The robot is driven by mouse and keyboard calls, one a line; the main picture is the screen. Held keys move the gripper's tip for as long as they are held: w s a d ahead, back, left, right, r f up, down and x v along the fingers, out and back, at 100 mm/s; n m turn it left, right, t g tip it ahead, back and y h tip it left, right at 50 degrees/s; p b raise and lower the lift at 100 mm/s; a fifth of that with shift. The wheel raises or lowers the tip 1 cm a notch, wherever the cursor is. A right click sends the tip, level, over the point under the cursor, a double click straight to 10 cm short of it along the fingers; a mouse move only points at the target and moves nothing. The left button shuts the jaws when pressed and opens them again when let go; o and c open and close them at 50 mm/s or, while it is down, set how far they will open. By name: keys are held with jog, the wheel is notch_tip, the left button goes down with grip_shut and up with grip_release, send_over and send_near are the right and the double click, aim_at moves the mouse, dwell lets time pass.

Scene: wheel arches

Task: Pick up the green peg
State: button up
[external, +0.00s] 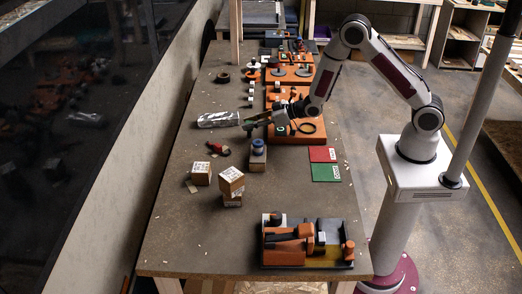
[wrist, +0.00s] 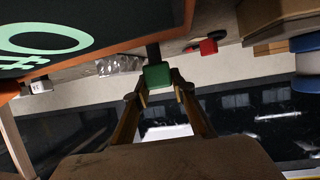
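The green peg (wrist: 157,75) shows in the wrist view as a small green block end with a dark shaft behind it. My gripper (wrist: 159,82) has a fingertip against each side of it and appears shut on it. In the external view my gripper (external: 248,123) reaches left over the table, turned nearly level, just above the table's middle. The peg is too small to make out clearly there.
A blue spool (external: 258,145), red tool (external: 217,148) and wooden cubes (external: 201,173) are nearer. The table's (external: 190,235) front left is mostly clear.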

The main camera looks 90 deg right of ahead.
jog(key=shift+r, duration=0.1)
dwell(0.3)
jog(key=shift+r, duration=4.9)
